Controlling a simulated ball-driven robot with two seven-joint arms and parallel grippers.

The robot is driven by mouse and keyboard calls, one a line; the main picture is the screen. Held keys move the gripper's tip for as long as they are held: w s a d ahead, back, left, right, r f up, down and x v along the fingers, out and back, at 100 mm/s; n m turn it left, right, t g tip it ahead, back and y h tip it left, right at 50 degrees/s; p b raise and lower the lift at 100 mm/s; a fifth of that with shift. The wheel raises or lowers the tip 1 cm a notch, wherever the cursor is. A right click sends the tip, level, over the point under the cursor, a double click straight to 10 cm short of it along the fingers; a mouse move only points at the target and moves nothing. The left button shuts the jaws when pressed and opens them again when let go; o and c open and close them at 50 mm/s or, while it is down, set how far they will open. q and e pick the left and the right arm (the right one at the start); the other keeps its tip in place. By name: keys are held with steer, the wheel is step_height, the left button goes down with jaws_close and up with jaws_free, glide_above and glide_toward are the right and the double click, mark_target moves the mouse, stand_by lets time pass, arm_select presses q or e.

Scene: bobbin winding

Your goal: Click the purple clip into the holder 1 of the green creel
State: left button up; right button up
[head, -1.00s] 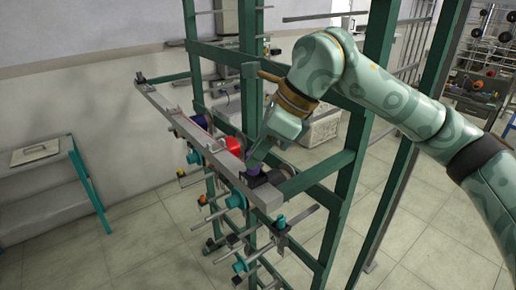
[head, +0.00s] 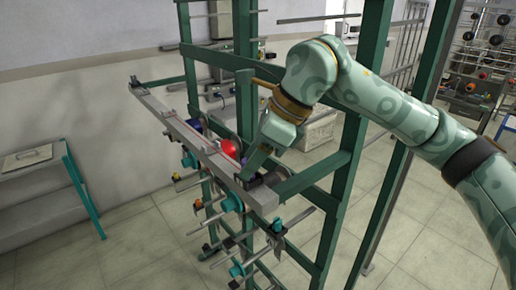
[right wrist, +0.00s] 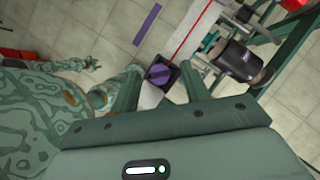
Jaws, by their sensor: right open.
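The purple clip (right wrist: 158,75) shows from above in the right wrist view as a round piece with a slot. It sits at a black holder (right wrist: 174,66) on the grey beam; whether it is fully seated I cannot tell. My right gripper (right wrist: 161,88) is open, with one finger on each side of the clip and a gap to each. In the head view the right gripper (head: 254,168) is at the near end of the grey beam (head: 185,132) of the green creel (head: 353,135), and it largely hides the clip. My left gripper is not in view.
Several rods with teal parts (head: 233,203) stick out below. Green creel posts stand close to my right arm. A side table (head: 38,170) stands at left; the floor between is clear.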

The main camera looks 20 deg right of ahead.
steer(key=b+v, duration=0.1)
steer(key=v, duration=1.5)
